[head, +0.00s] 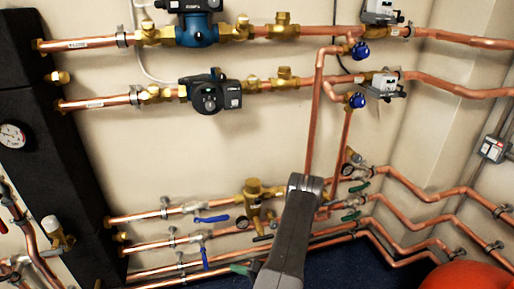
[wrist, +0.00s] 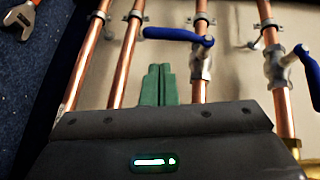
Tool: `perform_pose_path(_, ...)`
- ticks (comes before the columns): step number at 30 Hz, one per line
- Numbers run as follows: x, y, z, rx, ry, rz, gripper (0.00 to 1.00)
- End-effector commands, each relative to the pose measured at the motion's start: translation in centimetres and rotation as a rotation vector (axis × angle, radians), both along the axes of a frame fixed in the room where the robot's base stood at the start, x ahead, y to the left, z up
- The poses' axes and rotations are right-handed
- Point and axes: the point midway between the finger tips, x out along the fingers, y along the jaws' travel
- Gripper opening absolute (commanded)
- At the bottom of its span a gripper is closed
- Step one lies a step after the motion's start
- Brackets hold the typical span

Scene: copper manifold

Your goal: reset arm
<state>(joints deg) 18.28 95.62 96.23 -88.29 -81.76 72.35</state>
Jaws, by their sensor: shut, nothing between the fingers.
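My gripper (wrist: 158,70) shows in the wrist view as two green fingers pressed together, with nothing between them. The fingers point toward the wall, between vertical-looking copper pipes (wrist: 127,55) in that view. I cannot tell whether they touch a pipe. In the head view my grey arm rises from the bottom centre in front of the lower pipes, and I cannot make out the fingers clearly there.
Blue-handled valves (wrist: 180,36) sit close to the right of my fingers. Their handles also show low in the head view (head: 212,219). An open-ended wrench (wrist: 20,18) lies on the dark blue floor. Pumps (head: 208,95) and a black column (head: 45,130) stand farther up and left.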

Motion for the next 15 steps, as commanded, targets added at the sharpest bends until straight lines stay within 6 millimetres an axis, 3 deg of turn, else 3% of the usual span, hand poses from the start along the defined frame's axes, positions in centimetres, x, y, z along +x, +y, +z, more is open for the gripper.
perform_pose_path(12,-1.5,-4.8,0.8,-0.001,-0.001,-0.005,0.0)
perform_pose_path(15,-1.2,-3.5,0.5,0.0,0.0,0.005,0.0)
